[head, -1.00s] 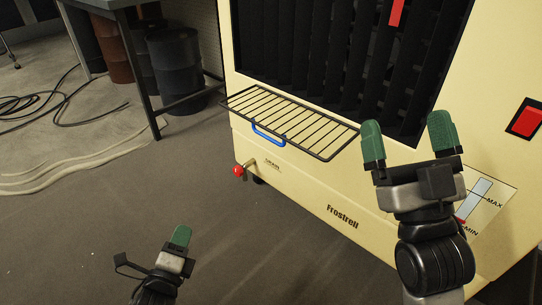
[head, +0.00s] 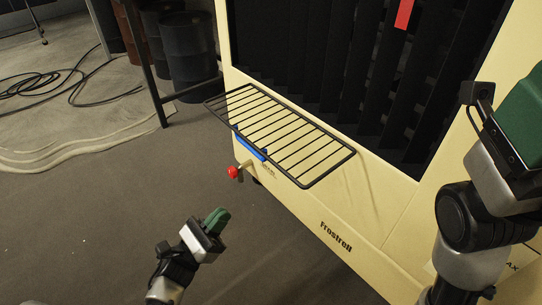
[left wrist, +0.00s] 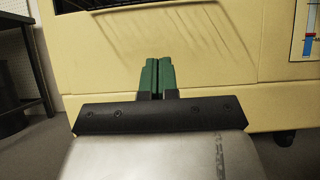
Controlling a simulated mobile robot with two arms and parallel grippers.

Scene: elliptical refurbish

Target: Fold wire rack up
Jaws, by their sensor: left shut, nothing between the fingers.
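The black wire rack (head: 280,135) juts out from the front of the cream Frostrell machine (head: 330,205), below its dark slatted opening. A blue handle (head: 250,148) shows at its front edge, partly hidden under the wires. My left gripper (head: 216,218) is below and in front of the rack, apart from it, with green fingertips shut and empty. In the left wrist view its closed fingers (left wrist: 157,76) point at the cream panel. My right gripper (head: 520,112) is at the right edge of the head view, cut off, with one green pad visible. It touches nothing that I can see.
A red knob (head: 233,172) sticks out of the machine below the rack's left part. A dark barrel (head: 187,45) and a table leg (head: 148,70) stand at the upper left. Black cables (head: 60,85) lie on the floor. The floor before the machine is clear.

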